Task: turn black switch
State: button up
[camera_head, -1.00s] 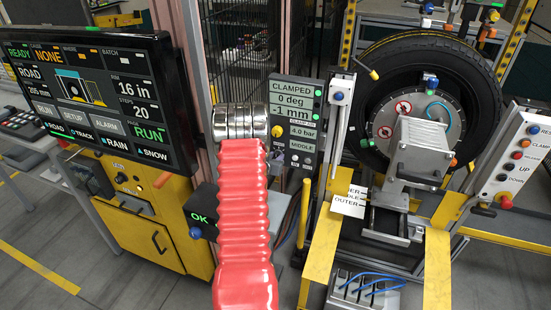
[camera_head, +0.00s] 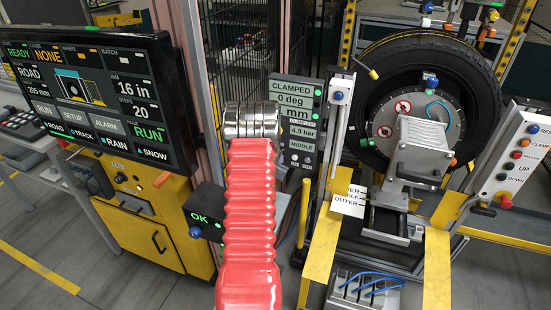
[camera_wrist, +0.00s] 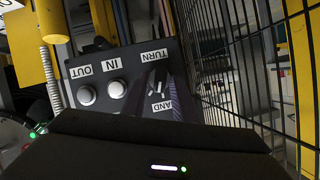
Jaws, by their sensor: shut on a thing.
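In the wrist view a dark panel (camera_wrist: 80,68) carries two round silver buttons under the labels OUT and IN. To their right, between the labels TURN and AND, is the black switch (camera_wrist: 157,76), hard to make out against the dark panel. My gripper (camera_wrist: 158,88) reaches up to it from the dark body at the bottom of the view and is shut on it. How far the switch is turned I cannot tell. In the head view my red-sleeved arm hides the gripper and the switch.
A black wire fence (camera_wrist: 245,70) stands close on the right in the wrist view. In the head view a readout box (camera_head: 291,88) shows CLAMPED and 0 deg, beside the tyre (camera_head: 385,62). A large screen (camera_head: 95,95) stands at left.

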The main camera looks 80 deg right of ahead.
jog(key=shift+s+f+m+t+h, duration=0.1)
jog(key=shift+s+m+t+h, duration=0.1)
jog(key=shift+m+t, duration=0.5)
jog(key=shift+s+m+t+h, duration=0.1)
jog(key=shift+m+t+h, duration=0.15)
jog(key=shift+m, duration=0.75)
jog(key=o, duration=0.7)
jog(key=shift+o, duration=0.2)
jog(key=v, duration=1.3)
jog(key=shift+a, duration=0.35)
jog(key=shift+s, duration=0.3)
